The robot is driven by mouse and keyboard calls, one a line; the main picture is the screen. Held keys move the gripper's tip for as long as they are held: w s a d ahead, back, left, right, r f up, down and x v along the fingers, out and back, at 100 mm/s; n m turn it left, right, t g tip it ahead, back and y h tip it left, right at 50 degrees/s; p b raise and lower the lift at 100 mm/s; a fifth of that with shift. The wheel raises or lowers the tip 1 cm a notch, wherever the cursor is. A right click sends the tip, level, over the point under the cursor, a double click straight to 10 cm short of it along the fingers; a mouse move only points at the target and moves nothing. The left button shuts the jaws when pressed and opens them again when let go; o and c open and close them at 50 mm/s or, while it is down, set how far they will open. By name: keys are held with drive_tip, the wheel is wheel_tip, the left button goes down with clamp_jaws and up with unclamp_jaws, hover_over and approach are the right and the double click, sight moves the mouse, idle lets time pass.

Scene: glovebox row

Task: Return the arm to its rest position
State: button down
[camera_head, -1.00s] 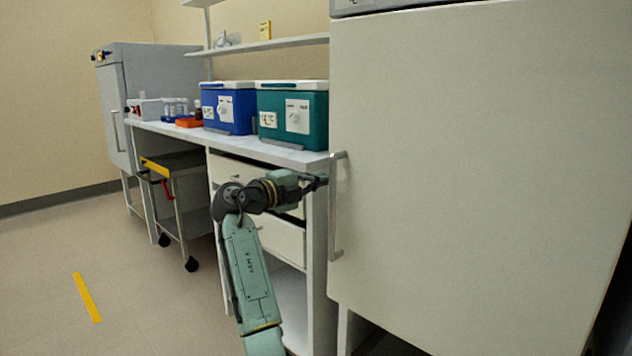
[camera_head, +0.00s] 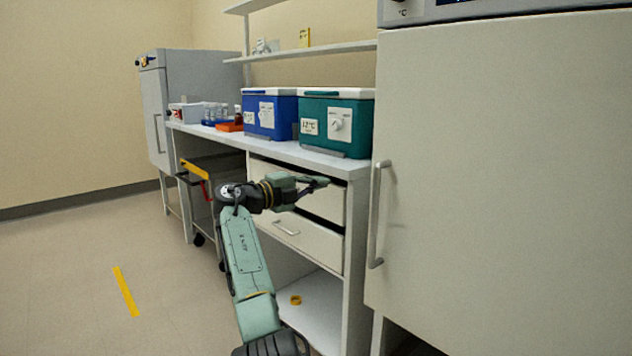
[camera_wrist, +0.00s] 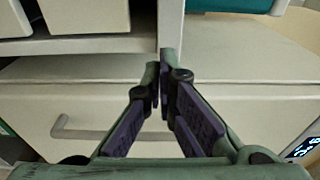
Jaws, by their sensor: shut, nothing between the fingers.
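My gripper (camera_head: 322,183) is shut and empty. In the head view it is in front of the bench drawers (camera_head: 308,242), at the height of the upper one, with my arm raised and bent at the elbow. It is to the left of the big cabinet's handle (camera_head: 376,214) and apart from it. In the wrist view my gripper (camera_wrist: 161,72) shows its dark finger pads converging, with a pale front panel and a bar handle (camera_wrist: 80,131) behind them. Whether the fingertips touch anything there is hard to tell.
The big pale cabinet (camera_head: 500,170) fills the right side, its door shut. A blue cooler (camera_head: 283,117) and a teal cooler (camera_head: 354,142) stand on the bench (camera_head: 290,152). A yellow ring (camera_head: 295,300) lies on the lower shelf. Open floor (camera_head: 70,280) lies at left.

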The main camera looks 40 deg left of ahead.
drive_tip(key=shift+a, duration=0.25)
